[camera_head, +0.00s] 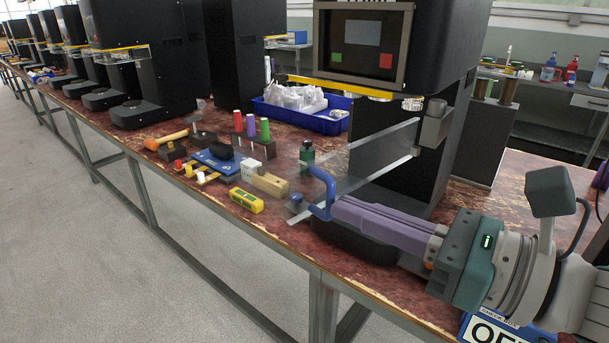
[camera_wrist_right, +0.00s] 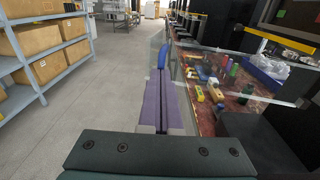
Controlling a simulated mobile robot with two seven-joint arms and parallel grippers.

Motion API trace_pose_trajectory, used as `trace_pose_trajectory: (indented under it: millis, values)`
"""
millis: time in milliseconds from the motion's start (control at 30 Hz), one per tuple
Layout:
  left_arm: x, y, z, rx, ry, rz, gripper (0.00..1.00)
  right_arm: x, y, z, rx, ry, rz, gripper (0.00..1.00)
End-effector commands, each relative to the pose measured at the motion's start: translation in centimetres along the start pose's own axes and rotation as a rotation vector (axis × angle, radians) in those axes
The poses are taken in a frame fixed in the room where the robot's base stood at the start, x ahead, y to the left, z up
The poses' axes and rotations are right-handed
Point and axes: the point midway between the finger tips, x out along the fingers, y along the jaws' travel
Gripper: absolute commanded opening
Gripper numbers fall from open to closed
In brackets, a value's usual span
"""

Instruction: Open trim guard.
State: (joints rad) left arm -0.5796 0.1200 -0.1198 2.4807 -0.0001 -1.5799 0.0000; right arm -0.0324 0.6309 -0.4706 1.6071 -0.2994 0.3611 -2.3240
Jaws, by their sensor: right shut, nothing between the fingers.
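The trim guard is a clear panel (camera_head: 375,155) with pale metal edges at the front of the near black machine. It stands out over the bench, and its lower edge slants down to the left. A blue bar handle (camera_head: 323,190) is at its near lower end; it also shows in the wrist view (camera_wrist_right: 162,56). My right gripper (camera_head: 338,208) has long purple fingers, shut and empty, with their tips right at the handle. I cannot tell whether they touch it. In the wrist view the fingers (camera_wrist_right: 160,85) point at the handle. My left gripper is not in view.
A dark green bottle (camera_head: 307,152) stands close to the guard. A blue tray (camera_head: 335,121) is behind. The floor in front is clear.

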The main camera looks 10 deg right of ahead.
Motion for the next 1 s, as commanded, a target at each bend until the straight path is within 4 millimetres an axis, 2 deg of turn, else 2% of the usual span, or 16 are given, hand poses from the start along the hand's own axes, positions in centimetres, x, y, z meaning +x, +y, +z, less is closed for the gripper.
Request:
trace_pose_trajectory:
  millis: [367,700,1000]
  values:
    - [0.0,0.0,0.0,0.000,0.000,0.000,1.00,0.2,0.0,0.0,0.000,-0.001,-0.003,0.00]
    - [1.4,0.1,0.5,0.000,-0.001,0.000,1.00,4.0,-0.3,0.0,0.001,-0.002,-0.078,0.00]
    - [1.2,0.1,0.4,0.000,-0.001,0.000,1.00,4.0,-0.2,0.1,0.002,0.000,-0.077,0.00]
